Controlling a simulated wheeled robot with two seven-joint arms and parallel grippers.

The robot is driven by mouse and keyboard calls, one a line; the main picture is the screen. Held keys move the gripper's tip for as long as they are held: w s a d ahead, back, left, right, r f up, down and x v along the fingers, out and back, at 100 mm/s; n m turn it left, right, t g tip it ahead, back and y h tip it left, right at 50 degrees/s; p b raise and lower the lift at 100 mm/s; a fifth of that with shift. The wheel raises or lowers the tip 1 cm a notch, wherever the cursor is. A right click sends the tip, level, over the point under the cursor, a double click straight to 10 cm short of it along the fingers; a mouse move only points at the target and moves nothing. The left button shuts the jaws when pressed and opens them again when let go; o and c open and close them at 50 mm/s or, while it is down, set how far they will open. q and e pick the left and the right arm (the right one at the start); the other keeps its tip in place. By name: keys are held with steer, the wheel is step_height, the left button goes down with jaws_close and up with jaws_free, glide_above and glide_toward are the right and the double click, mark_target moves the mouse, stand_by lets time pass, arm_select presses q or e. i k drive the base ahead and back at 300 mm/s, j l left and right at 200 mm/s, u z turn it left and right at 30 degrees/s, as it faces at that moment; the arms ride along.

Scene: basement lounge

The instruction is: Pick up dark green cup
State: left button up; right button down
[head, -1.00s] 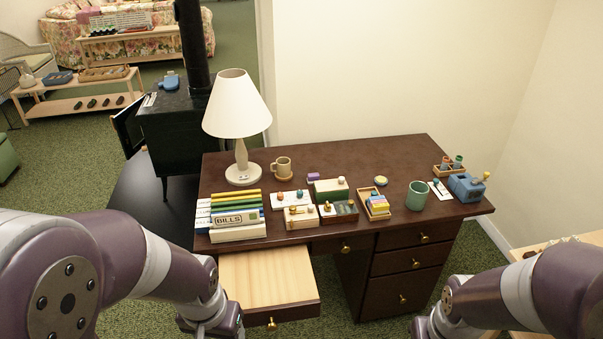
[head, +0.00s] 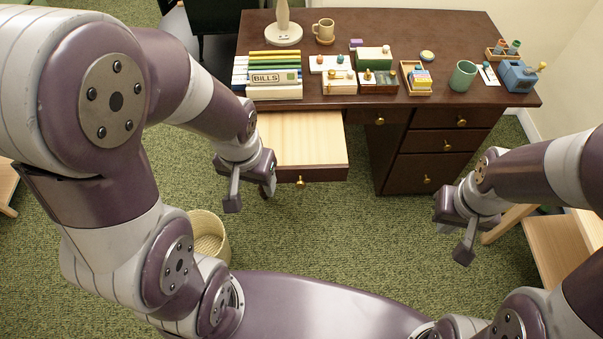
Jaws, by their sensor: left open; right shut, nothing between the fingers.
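The green cup (head: 462,76) stands upright on the right part of the dark wooden desk (head: 405,30), near its front edge. My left gripper (head: 250,195) is open and empty, in front of the open desk drawer and well to the left of the cup. My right gripper (head: 456,240) is shut and empty, low in front of the desk's right side, below the cup and apart from it.
The pulled-out drawer (head: 300,140) juts from the desk's left front. A tan mug (head: 324,31), a bills organizer (head: 270,78), a small wooden tray (head: 416,78) and a blue sharpener-like object (head: 518,75) stand on the desk. A wicker basket (head: 208,238) is on the floor.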

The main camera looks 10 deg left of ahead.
mark_target(463, 77)
steer(key=i+l+z, duration=0.35)
steer(key=i, duration=0.25)
steer(key=i+l+z, duration=0.2)
steer(key=i+z, duration=0.2)
steer(key=i, duration=0.25)
steer(key=i+z, duration=0.35)
steer(key=i, duration=0.35)
